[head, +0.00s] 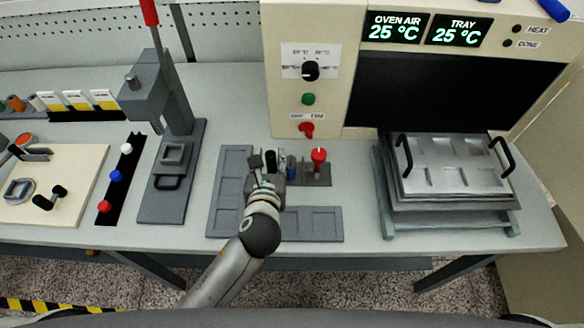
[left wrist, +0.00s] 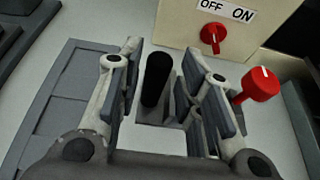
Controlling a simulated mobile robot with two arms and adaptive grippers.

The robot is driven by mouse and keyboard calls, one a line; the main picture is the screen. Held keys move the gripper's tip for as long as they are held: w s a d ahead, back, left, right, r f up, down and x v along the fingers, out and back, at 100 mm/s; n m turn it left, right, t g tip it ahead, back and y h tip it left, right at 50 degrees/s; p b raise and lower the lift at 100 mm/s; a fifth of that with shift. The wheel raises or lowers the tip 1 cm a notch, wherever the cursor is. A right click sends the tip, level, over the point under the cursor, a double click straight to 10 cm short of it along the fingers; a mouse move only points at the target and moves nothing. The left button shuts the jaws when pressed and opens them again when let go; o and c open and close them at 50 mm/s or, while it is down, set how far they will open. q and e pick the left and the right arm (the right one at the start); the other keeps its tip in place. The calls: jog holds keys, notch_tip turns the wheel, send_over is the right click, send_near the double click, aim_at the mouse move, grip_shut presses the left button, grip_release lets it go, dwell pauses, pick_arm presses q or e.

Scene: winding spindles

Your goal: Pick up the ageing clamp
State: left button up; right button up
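A black upright handle (head: 271,160) rises from a grey part near the middle of the bench; it may be the ageing clamp, though no label shows this. It also shows in the left wrist view (left wrist: 157,80), standing between my finger pads with a gap on each side. My left gripper (head: 268,172) is open around it and does not appear to touch it. In the left wrist view the gripper (left wrist: 162,95) frames the handle. The handle's lower part is partly hidden by my gripper in the head view. My right gripper is not in view.
A red knob (head: 319,156) on a grey base stands close at the right. A grey L-shaped tray (head: 312,224) lies around my gripper. The oven (head: 314,60) with a red switch (head: 306,129) is behind. A grey press (head: 172,150) stands left, a metal tray (head: 455,165) right.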

aim_at(270, 158)
pick_arm(q)
jog(key=x, duration=0.3)
jog(key=shift+w+f, duration=0.1)
jog(key=shift+w, duration=0.05)
grip_shut()
